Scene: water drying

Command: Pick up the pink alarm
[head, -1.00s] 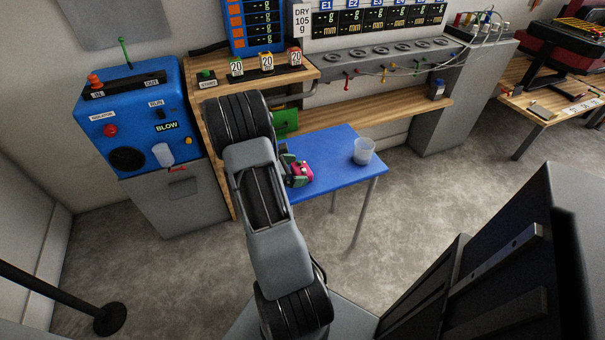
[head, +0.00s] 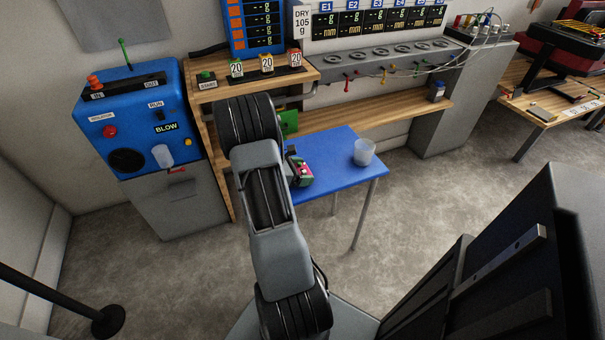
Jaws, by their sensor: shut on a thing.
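The pink alarm (head: 306,170) is at the left part of the blue table (head: 335,173), just right of my arm. My gripper (head: 302,167) is around it and shut on it, and its dark jaws cover much of the pink body. My arm hides part of the gripper and the table's left side. I cannot tell whether the alarm touches the tabletop or is slightly raised.
A clear cup (head: 363,153) stands on the blue table to the right of the alarm. A green thing (head: 289,122) is behind the table's left end. A blue machine (head: 135,115) stands at the left. The floor in front is clear.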

